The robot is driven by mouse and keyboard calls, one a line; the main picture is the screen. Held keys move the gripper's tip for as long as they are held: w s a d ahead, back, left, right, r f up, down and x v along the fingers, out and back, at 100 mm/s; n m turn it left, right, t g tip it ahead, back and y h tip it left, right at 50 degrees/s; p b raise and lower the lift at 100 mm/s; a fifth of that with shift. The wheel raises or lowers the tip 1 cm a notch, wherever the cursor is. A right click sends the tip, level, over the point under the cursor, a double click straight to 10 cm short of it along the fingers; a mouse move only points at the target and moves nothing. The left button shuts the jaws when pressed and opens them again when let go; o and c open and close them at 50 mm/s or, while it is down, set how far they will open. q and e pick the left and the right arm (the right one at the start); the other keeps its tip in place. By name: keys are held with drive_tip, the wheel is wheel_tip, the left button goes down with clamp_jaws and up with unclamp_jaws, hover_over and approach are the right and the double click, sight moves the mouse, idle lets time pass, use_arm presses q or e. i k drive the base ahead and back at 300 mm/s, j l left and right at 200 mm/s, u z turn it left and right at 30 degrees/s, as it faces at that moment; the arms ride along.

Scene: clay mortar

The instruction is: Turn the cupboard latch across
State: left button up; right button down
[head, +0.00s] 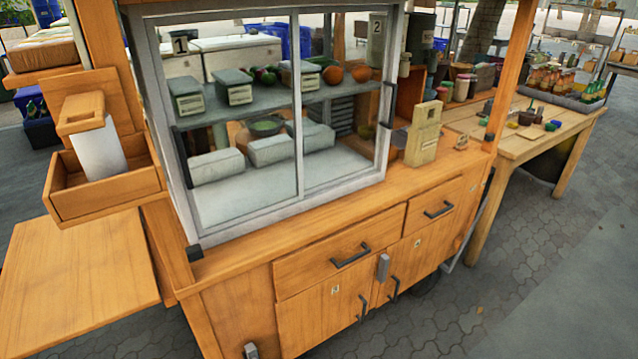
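A small grey latch (383,267) sits on the front of the wooden cart, at the top of the seam between the two cupboard doors. It stands roughly upright. The left cupboard door (318,317) and the right cupboard door (422,252) look shut. Each has a dark bar handle near the seam, the left handle (362,309) and the right handle (394,289). Neither of my grippers is in view.
Above the doors are a left drawer (315,262) and a right drawer (430,209), both shut. A glass case (250,200) stands on the counter. A side shelf (75,275) juts out at left. Paved floor (470,315) lies clear in front at right.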

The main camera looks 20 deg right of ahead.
sight(384, 259)
drive_tip(key=z, duration=1.2)
